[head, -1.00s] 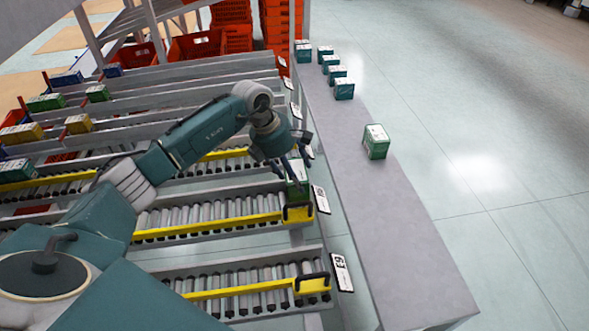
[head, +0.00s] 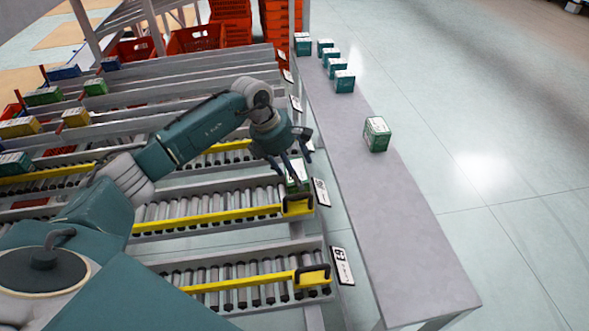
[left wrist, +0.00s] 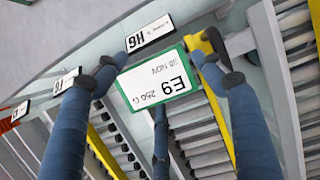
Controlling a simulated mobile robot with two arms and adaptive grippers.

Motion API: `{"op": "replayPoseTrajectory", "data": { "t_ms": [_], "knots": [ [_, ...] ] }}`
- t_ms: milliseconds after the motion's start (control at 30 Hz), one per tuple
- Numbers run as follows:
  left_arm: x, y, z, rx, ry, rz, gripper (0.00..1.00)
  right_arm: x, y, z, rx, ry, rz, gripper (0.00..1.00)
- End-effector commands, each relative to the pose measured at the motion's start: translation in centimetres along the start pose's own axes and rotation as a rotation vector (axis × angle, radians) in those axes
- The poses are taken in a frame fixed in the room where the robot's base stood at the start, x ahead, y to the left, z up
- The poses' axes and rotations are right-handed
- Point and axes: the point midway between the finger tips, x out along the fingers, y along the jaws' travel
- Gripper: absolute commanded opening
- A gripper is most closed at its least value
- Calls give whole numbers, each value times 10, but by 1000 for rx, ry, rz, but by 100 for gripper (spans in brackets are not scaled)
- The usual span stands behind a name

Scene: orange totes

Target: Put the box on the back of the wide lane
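The box (head: 298,176), green with a white label, is in my left gripper (head: 292,165) over the front end of a roller lane, just behind its yellow stop. In the left wrist view the box (left wrist: 155,80) shows its white label face, upside down, with a green border. The left gripper's fingers (left wrist: 158,62) stand around it, at its sides and lower edge. Whether its underside touches the rollers is hidden. The wide lane (head: 208,212) has rollers and a yellow divider bar. My right gripper is in neither view.
A long grey bench (head: 400,230) at the right carries a green box (head: 376,134) and several teal boxes (head: 344,82) farther back. Another roller lane (head: 245,282) lies nearer, with no box visible. Orange totes (head: 196,40) stand behind the rack.

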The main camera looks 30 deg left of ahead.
Motion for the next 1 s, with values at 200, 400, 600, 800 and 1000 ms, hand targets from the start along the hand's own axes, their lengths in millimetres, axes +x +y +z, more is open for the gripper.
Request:
{"op": "replayPoseTrajectory", "data": {
  "t_ms": [200, 400, 600, 800, 1000],
  "knots": [
    [0, 0, 0, 0, 0, 0, 85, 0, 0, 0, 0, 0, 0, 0],
    [-4, 0, 0, 0, 1, 0, 85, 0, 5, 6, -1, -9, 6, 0],
    [-34, 2, 0, 1, 0, 5, 85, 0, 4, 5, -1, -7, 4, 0],
    [-78, 1, 0, 1, 0, 5, 85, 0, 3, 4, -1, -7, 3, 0],
    [-109, 1, 0, 0, -1, 2, 85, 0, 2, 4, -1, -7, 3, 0]
  ]
}}
